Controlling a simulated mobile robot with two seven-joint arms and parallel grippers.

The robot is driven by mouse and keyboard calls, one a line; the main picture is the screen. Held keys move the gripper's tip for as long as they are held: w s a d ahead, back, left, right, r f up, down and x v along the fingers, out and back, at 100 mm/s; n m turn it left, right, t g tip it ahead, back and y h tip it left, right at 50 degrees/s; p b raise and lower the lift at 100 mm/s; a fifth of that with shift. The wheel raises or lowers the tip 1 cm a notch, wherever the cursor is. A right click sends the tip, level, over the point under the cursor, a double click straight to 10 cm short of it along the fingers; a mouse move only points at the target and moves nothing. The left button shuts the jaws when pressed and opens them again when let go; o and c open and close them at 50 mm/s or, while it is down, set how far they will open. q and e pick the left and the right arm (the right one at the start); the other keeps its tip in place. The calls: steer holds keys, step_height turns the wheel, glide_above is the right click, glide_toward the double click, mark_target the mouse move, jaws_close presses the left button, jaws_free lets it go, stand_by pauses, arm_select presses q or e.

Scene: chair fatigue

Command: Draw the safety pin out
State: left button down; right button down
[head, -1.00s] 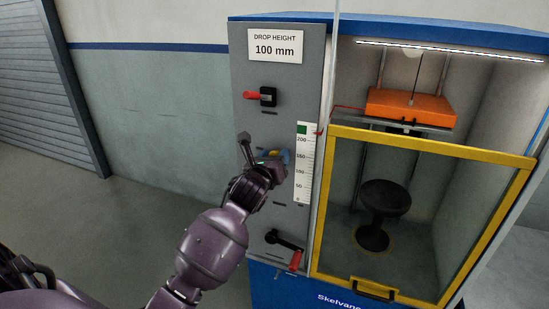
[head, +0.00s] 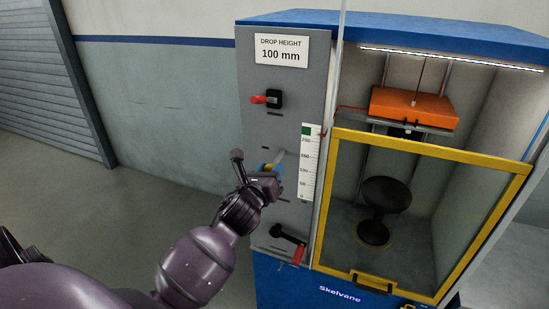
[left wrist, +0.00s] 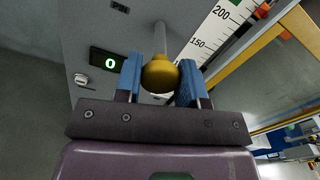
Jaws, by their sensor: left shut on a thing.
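The safety pin has a yellow round knob (left wrist: 161,74) and a pale metal shaft (left wrist: 160,38) in the left wrist view. My left gripper (left wrist: 160,82) is shut on the knob, with one blue finger on each side. In the head view the left gripper (head: 268,168) is in front of the grey panel (head: 283,95). A length of pale shaft (head: 280,157) shows between the fingers and the panel. I cannot tell whether the shaft's tip is still inside its hole. My right gripper is not in view.
A red-handled lever (head: 266,99) is above the gripper and a black lever with a red grip (head: 288,241) below it. A white scale (head: 309,165) runs beside them. Right of it, a yellow-framed guard (head: 420,150) fronts a black stool (head: 386,200) under an orange weight (head: 412,106).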

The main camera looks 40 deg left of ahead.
arm_select(q)
steer(key=shift+s+f, duration=0.1)
steer(key=shift+f, duration=0.05)
steer(key=c, duration=1.1)
jaws_free()
steer(key=o, duration=0.4)
steer(key=shift+s, duration=0.25)
steer(key=shift+w, duration=0.15)
steer(key=v, duration=1.1)
steer(key=shift+b, duration=0.45)
steer(key=shift+w+d, duration=0.1)
